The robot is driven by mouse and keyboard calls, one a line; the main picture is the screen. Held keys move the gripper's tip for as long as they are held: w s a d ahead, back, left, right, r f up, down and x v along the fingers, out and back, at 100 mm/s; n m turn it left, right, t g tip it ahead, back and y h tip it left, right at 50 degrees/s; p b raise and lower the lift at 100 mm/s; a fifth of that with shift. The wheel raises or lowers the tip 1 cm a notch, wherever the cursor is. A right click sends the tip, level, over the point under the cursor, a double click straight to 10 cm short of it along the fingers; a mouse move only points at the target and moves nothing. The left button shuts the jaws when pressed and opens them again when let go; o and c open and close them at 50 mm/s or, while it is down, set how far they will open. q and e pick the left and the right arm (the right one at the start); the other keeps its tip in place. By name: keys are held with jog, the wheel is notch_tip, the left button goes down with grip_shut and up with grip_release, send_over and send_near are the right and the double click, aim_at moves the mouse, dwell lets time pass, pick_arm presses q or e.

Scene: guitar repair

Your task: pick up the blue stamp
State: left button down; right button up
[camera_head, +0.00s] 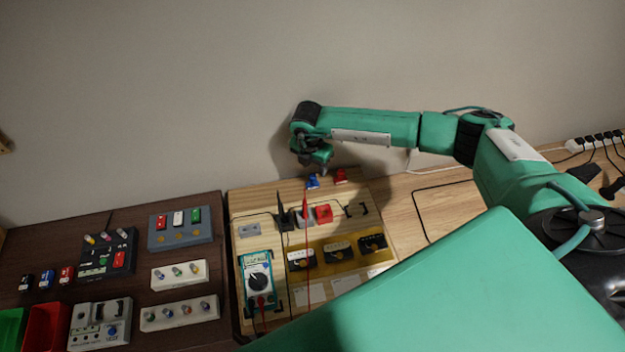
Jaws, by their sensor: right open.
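The blue stamp (313,181) is a small blue piece at the back edge of the light wooden board, near the wall. A similar red piece (340,176) stands just to its right. My right gripper (318,166) points down right above the blue stamp, its fingers open. The fingertips are close to the stamp's top; whether they touch it or reach around it cannot be told. The gripper looks empty. My left gripper is not in this view.
The board carries a teal multimeter (258,281), a red block (324,214), thin upright probes and several dark modules. A dark table (130,285) at left holds switch boxes and red and green bins. The wall (230,90) is close behind the gripper.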

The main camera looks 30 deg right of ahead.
aim_at(312, 176)
jog(key=f+p, duration=0.1)
jog(key=f, duration=0.1)
jog(key=f+p, duration=0.1)
jog(key=shift+w+a+f+p, duration=0.2)
jog(key=shift+w+f+p, duration=0.1)
jog(key=shift+d+f, duration=0.1)
jog(key=shift+f, duration=0.65)
grip_shut()
